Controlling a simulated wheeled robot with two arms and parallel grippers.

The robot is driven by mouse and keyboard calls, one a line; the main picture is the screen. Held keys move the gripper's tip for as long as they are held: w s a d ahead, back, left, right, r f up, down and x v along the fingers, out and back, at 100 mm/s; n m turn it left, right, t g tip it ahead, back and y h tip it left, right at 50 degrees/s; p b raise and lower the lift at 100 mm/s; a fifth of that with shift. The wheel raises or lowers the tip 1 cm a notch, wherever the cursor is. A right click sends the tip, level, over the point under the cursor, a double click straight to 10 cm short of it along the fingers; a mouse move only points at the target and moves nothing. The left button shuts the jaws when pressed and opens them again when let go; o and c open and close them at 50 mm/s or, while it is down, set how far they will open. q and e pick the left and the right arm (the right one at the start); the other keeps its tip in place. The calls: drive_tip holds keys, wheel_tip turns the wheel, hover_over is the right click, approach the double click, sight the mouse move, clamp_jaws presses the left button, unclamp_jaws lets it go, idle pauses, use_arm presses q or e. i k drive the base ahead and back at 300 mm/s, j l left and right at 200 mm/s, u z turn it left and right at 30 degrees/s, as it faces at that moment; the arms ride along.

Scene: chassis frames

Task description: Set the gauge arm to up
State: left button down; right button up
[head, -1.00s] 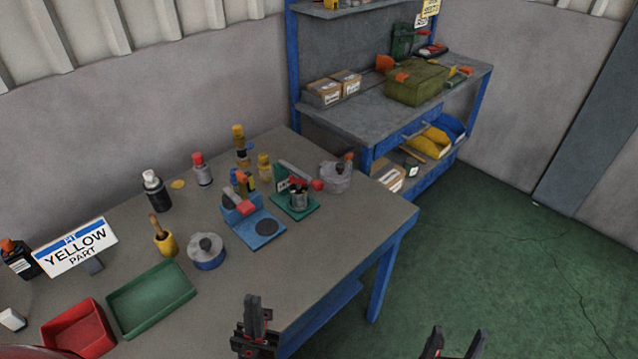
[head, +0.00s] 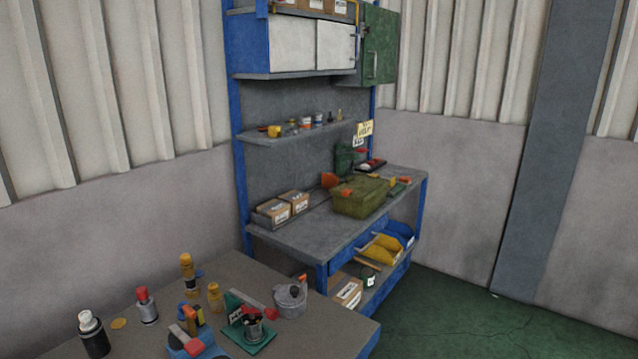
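What looks like the gauge is a small device on a green base (head: 262,347) near the right end of the near table. It has an upright green plate with a white marked face at its left. A light grey arm (head: 248,301) with a red end (head: 270,313) slants down to the right across it. A dark and red cylindrical part (head: 252,326) stands on the base below the arm. Neither of my grippers is in the head view.
A grey pot (head: 290,299) stands close right of the gauge. A blue fixture (head: 190,346) and several bottles stand to its left. Behind is a blue-framed workbench (head: 300,247) with cartons and an olive box (head: 361,199). Green floor (head: 455,325) is clear at right.

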sight(272, 314)
drive_tip(key=k+j+u, duration=0.1)
drive_tip(key=k, duration=0.35)
drive_tip(key=k+j+u, duration=0.1)
drive_tip(key=k, duration=0.4)
drive_tip(key=k+j+u, duration=0.1)
drive_tip(key=k, duration=0.35)
drive_tip(key=i+l+u, duration=0.1)
drive_tip(key=i+l, duration=0.4)
drive_tip(key=i+l+u, duration=0.1)
drive_tip(key=i+l, duration=0.8)
drive_tip(key=l, duration=0.25)
drive_tip(key=i+l+u, duration=0.15)
drive_tip(key=i+l, duration=0.3)
drive_tip(key=l, duration=0.15)
